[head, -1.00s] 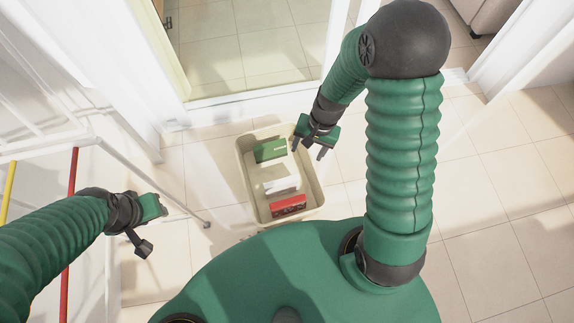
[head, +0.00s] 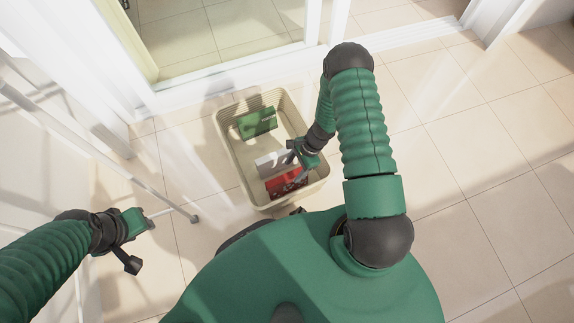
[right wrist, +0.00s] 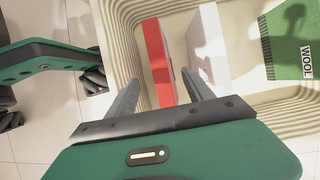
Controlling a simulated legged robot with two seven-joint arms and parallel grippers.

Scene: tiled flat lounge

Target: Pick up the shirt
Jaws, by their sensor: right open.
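A beige basket (head: 236,170) on the floor holds a green item (head: 256,122), a white item (head: 270,163) and a red item (head: 287,182). I cannot tell which of them is the shirt. My right gripper (head: 296,160) is over the basket's right side, by the white and red items. In the right wrist view it is open (right wrist: 160,78), its fingers pointing at the red item (right wrist: 158,62), with the white item (right wrist: 208,50) just right of it. The green item (right wrist: 291,45) reads "WOOL". My left gripper (head: 140,238) is left of the basket, away from it; its jaw opening is unclear.
A white metal rack (head: 120,165) stands at the left, its foot near the basket. A glass door with a white sill (head: 215,75) is behind the basket. The tiled floor (head: 490,190) at the right is clear.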

